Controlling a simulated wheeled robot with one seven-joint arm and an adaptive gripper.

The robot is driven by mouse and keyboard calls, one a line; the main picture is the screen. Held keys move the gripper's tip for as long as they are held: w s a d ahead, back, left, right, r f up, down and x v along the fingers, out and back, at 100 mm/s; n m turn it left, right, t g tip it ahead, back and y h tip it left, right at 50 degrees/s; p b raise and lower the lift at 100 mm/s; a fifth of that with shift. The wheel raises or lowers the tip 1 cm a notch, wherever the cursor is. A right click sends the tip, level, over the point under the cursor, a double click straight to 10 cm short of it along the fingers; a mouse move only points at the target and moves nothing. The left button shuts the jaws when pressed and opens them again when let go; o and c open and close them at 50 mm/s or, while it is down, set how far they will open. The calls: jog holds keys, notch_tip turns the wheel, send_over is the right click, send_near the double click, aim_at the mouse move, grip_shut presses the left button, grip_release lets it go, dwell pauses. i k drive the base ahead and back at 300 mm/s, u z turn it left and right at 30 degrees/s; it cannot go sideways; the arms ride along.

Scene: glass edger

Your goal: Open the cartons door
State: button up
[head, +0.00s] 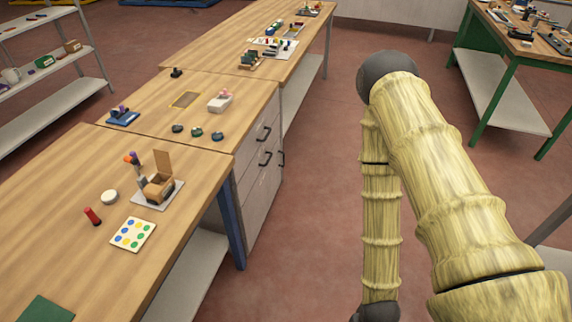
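A pale grey cabinet (246,187) stands under the middle wooden bench. Black handles show on its front: an upper handle (263,133), a lower handle (266,158) and another handle (281,158) at the right edge. Its fronts look shut, seen at a steep angle. I cannot read any label that says which one is the cartons door. My arm hangs bent to the right of the cabinet, apart from it. My gripper is below the frame and out of view.
A small brown box (159,189) with a raised lid stands on the near bench (60,200). A blue bench leg (231,225) stands in front of the cabinet. Clear red floor (310,200) lies between cabinet and arm. A green-legged table (490,90) is at the back right.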

aim_at(253, 213)
jog(key=z, duration=0.2)
jog(key=i, duration=1.5)
jog(key=u, duration=0.6)
